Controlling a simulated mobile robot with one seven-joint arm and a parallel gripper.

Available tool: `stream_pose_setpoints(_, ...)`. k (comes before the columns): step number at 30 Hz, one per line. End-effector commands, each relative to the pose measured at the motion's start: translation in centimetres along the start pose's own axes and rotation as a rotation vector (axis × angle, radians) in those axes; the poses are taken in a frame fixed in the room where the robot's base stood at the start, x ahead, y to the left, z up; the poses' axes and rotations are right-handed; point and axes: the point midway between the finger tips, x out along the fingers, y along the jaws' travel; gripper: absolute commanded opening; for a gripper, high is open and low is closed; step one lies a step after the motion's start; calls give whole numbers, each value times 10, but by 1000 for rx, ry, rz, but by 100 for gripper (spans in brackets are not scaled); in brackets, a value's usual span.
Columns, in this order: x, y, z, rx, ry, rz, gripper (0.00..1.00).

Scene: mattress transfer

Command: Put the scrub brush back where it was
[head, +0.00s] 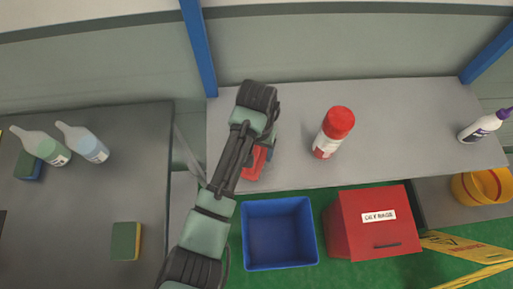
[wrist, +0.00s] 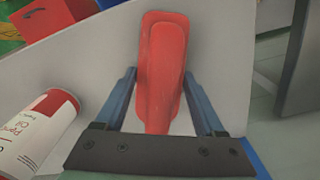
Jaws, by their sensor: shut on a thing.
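The scrub brush shows as a long red body (wrist: 163,60) in the wrist view, between the two blue-grey fingers of my gripper (wrist: 159,74). My gripper is shut on it. In the head view a red part of the brush (head: 253,163) shows beside my arm, over the left front of the light grey shelf (head: 380,150). My arm hides most of the brush and the fingers there. I cannot tell whether the brush touches the shelf.
A red-capped can (head: 333,132) stands right of my gripper, and a white bottle (head: 484,125) farther right. A blue bin (head: 279,262) and a red box (head: 372,222) are below the shelf front. A dark table (head: 75,215) at left holds bottles and sponges.

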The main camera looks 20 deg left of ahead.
Motion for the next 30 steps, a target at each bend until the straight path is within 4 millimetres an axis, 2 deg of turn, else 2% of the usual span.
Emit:
stream_pose_setpoints(2,3,0,0,0,0,1,27)
stream_pose_setpoints(3,3,0,0,0,0,1,73)
stream_pose_setpoints(8,2,0,0,0,0,0,100)
stream_pose_setpoints(15,1,0,0,0,0,0,100)
stream_pose_setpoints(20,-11,0,-1,1,3,0,100)
stream_pose_setpoints(23,-30,0,-1,2,6,0,100)
stream_pose_setpoints(30,-88,0,-1,2,5,-2,100)
